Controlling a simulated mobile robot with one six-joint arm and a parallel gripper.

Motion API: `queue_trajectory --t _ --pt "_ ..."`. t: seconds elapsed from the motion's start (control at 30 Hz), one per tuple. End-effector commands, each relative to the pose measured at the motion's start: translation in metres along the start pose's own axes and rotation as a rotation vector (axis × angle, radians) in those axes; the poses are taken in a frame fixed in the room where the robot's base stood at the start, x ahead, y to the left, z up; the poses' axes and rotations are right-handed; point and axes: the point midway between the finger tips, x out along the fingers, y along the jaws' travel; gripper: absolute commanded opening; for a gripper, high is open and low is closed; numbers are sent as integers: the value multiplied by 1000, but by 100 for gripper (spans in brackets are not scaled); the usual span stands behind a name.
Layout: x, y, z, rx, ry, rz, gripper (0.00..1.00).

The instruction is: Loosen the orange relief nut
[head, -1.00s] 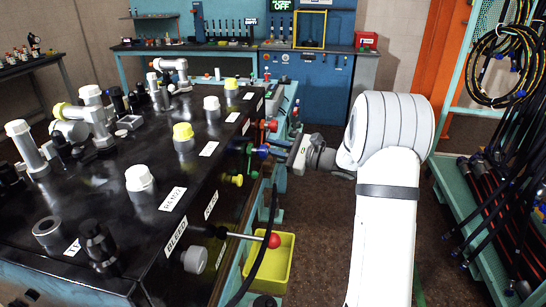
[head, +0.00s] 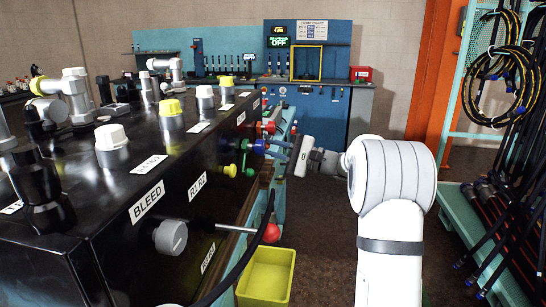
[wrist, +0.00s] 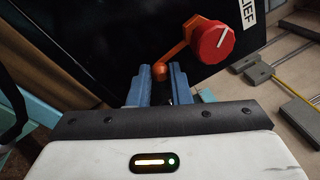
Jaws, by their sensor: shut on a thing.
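In the wrist view an orange lever (wrist: 176,52) comes from behind a red round knob (wrist: 213,40) and ends in an orange ball. I take this orange part for the relief nut's handle; the nut itself is not clearly seen. My gripper (wrist: 160,76) has its two blue fingers on either side of the ball and is shut on it. In the head view my gripper (head: 283,148) reaches from the right toward the front face of the black bench, near the red knob (head: 268,127). Its fingertips are too small there to make out the grip.
A label ending in "LIEF" (wrist: 247,14) is beside the red knob. Blue (head: 258,147), green (head: 248,171) and yellow (head: 230,170) knobs stick out nearby. A red-ended bleed lever (head: 271,233) and a black hose project in front, above a yellow bin (head: 266,276).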

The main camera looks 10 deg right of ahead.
Motion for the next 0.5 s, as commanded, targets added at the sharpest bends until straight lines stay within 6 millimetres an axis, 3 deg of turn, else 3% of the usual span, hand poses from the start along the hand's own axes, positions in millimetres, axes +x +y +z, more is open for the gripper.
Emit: queue_trajectory --t 0.47,0.5 --pt "0 0 -1 -11 -1 -1 0" --pt "0 0 -1 -11 -1 -1 21"
